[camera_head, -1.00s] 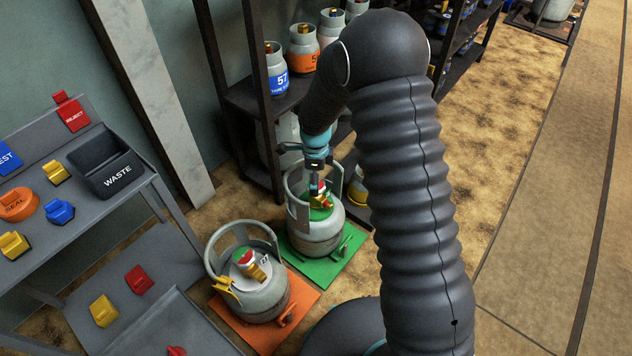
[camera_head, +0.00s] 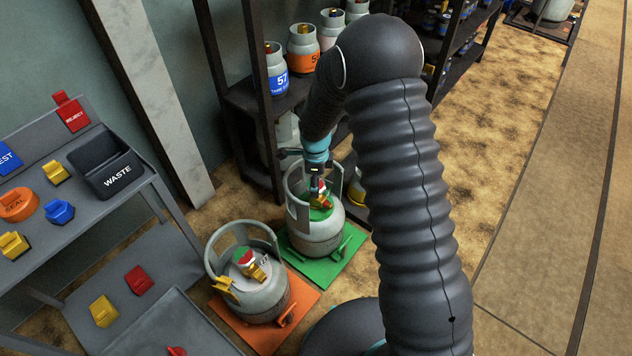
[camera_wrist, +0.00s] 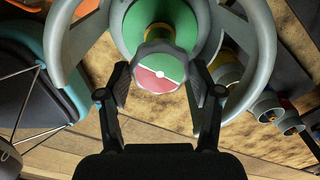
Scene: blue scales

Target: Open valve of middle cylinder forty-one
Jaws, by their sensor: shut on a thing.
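A grey cylinder (camera_head: 316,238) with an open collar stands upright on a green platform (camera_head: 345,262). Its valve is brass with a green and red knob, and this valve knob (camera_wrist: 160,72) shows its halves split by a white line in the wrist view. My gripper (camera_wrist: 160,88) reaches down inside the collar, its two fingers on either side of the knob and shut on it. In the head view, my gripper (camera_head: 317,183) partly hides the valve. I cannot read a number on this cylinder.
A second grey cylinder (camera_head: 262,300) with a yellow clip stands on an orange platform (camera_head: 300,317) in front. Left is a bench with a waste bin (camera_head: 108,168) and coloured blocks.

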